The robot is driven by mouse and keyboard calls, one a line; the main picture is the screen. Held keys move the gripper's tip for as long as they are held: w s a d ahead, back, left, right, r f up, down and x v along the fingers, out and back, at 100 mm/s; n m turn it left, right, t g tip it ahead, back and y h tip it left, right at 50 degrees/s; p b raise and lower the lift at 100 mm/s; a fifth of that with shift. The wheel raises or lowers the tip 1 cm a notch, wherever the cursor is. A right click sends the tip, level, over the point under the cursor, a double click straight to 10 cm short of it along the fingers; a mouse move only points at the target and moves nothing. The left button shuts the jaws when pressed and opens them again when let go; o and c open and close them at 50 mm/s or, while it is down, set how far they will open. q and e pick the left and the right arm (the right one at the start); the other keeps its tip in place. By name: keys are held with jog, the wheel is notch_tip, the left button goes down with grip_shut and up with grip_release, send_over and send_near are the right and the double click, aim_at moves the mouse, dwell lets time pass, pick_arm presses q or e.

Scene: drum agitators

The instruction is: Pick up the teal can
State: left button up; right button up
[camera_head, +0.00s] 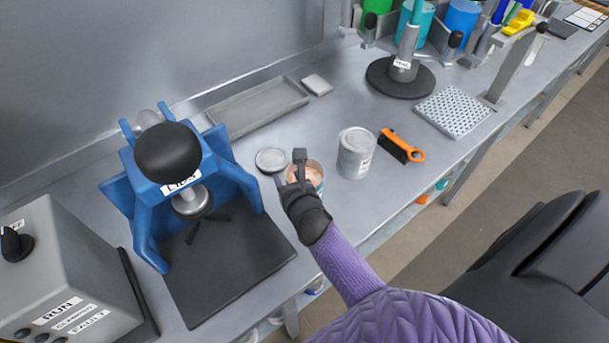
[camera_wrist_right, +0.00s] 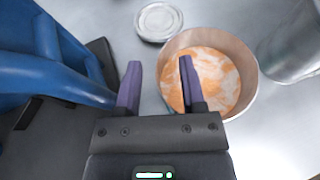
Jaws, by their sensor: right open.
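A teal can (camera_head: 425,22) stands at the back of the bench at the top right, between a green can (camera_head: 378,8) and a blue can (camera_head: 462,22). My right gripper (camera_head: 296,172) is far from it, low at an open can of orange and white contents (camera_head: 312,172). In the right wrist view my right gripper (camera_wrist_right: 158,75) is open and empty. One finger overlaps the inside of the open can (camera_wrist_right: 222,72), the other shows left of its wall. I cannot tell whether they touch it. My left gripper is not in view.
A closed grey can (camera_head: 356,153), an orange-handled brush (camera_head: 402,147) and a round lid (camera_head: 271,160) are near my right gripper. A blue press (camera_head: 150,205) stands left. A stand with a round black base (camera_head: 400,78) and a perforated block (camera_head: 452,110) stand before the teal can.

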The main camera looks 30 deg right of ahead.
grip_shut()
dwell(0.5)
jog(key=shift+s, duration=0.1)
dwell(0.8)
